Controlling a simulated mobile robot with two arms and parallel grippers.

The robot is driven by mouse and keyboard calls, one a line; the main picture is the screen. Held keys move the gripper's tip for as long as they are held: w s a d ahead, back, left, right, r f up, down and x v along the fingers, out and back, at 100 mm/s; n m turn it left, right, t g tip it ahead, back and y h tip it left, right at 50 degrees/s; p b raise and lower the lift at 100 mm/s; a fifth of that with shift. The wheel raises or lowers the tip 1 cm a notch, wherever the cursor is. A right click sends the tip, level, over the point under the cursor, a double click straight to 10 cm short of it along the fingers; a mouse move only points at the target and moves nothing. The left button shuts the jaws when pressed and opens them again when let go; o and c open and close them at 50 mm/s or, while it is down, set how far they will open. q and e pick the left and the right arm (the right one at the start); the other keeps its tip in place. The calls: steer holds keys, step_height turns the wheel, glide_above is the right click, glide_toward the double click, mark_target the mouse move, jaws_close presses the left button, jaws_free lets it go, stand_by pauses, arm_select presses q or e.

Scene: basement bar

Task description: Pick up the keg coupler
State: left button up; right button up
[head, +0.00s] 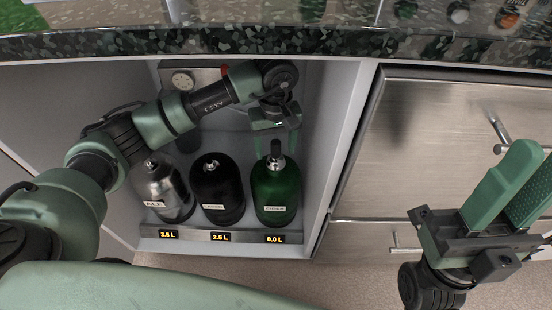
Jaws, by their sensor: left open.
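My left gripper (275,150) reaches into the open cabinet and points down over the green keg (275,192). It is open, with its fingers to either side of a dark grey upright piece, likely the keg coupler (276,149), on top of that keg. I cannot tell whether the fingers touch it. My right gripper (515,190) is at the right in front of the steel drawers, fingers up, apart and empty.
A silver keg (166,190) and a black keg (217,190) stand left of the green one. The displays on the shelf edge (200,236) read 3.5 L, 2.5 L and 0.0 L. The cabinet side wall (343,140) is close on the right, the speckled countertop (200,42) above.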

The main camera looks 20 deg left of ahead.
mark_target(276, 154)
arm_select(q)
step_height(276, 154, down, 3)
steer(key=shift+f+b, duration=0.15)
steer(key=shift+b, duration=0.3)
jaws_close()
